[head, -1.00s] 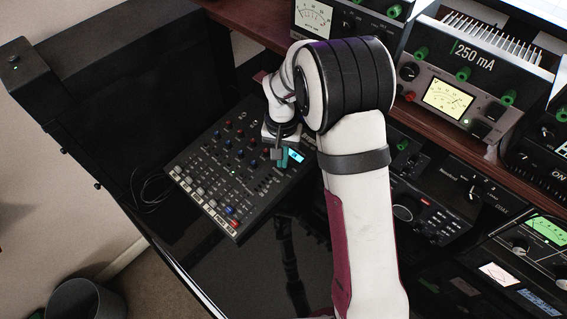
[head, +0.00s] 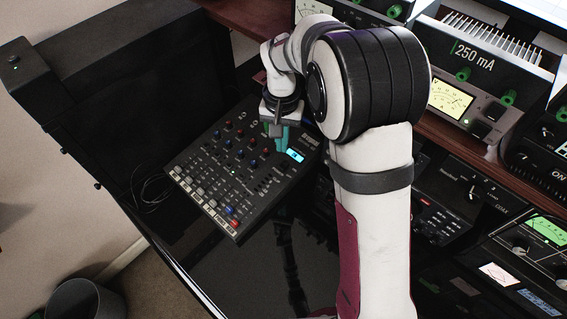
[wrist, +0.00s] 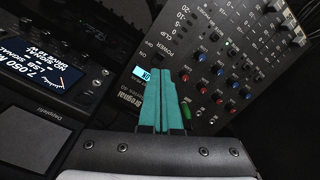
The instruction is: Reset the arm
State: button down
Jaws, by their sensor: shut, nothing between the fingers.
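My gripper (head: 279,139) hangs above the upper right part of the mixer in the head view, fingers pointing down. Its teal fingers also show in the wrist view (wrist: 158,98), pressed together with nothing between them. The mixer (head: 222,172) is a dark panel with rows of blue, red and white knobs, and a small lit cyan display (head: 295,155) just right of the fingers. In the wrist view the mixer (wrist: 215,50) lies beyond the fingertips, its display beside them. The fingers seem apart from the panel, but the exact gap is hard to judge.
A shelf of radio gear with a meter unit (head: 450,98) stands at the right. Another radio with a lit screen (wrist: 48,52) shows at the left of the wrist view. A black cable (head: 150,190) lies left of the mixer. The glossy desk (head: 240,268) in front is clear.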

dwell(0.3)
jog(key=s+d+r, duration=0.3)
jog(key=s+r, duration=0.3)
jog(key=s, duration=0.2)
jog(key=s+d+r+m+y, duration=0.1)
jog(key=s+r+m, duration=0.1)
jog(key=s, duration=1.8)
jog(key=shift+s+d+r+m+y, duration=0.2)
jog(key=shift+s+d+m+y, duration=0.1)
jog(key=shift+y, duration=0.1)
jog(key=w+a+m+h, duration=0.1)
jog(key=w+a, duration=0.2)
jog(key=w, duration=1.1)
jog(key=w+a+f+m+t+h, duration=0.1)
jog(key=w+a+m+h, duration=0.1)
jog(key=w, duration=1.1)
jog(key=shift+w+a+t, duration=0.3)
jog(key=shift+w+a, duration=0.05)
jog(key=shift+a, duration=0.2)
